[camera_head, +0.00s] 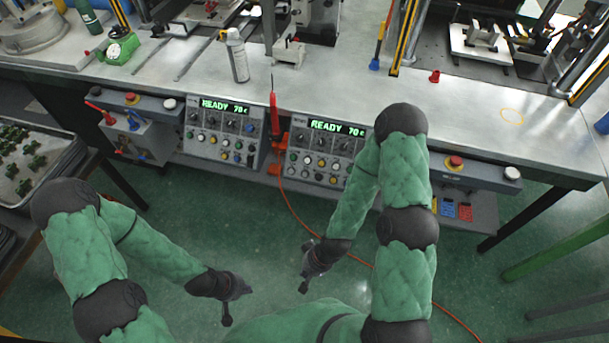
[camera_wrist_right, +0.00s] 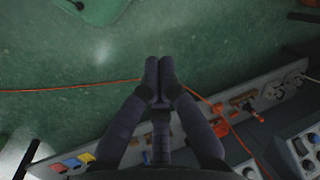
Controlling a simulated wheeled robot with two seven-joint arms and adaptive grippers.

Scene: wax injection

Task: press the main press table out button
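Two control panels with rows of small coloured buttons and knobs hang on the front of the bench: the left panel (camera_head: 222,132) and the right panel (camera_head: 323,150). Each has a green display with "READY". The button labels are too small to read, so I cannot tell which is the main press table out button. My left gripper (camera_head: 227,315) is empty, its tips together, low in front of the bench. My right gripper (camera_head: 304,286) is empty and below the right panel, apart from it. The right wrist view shows its fingers (camera_wrist_right: 158,78) pressed together.
A metal bench (camera_head: 450,115) carries a spray can (camera_head: 238,56) and machines. A red-handled tool (camera_head: 274,115) hangs between the panels. Red buttons sit at the bench front, one on the right (camera_head: 455,161). A tray of green parts (camera_head: 35,155) stands left. An orange cable (camera_head: 300,218) crosses the floor.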

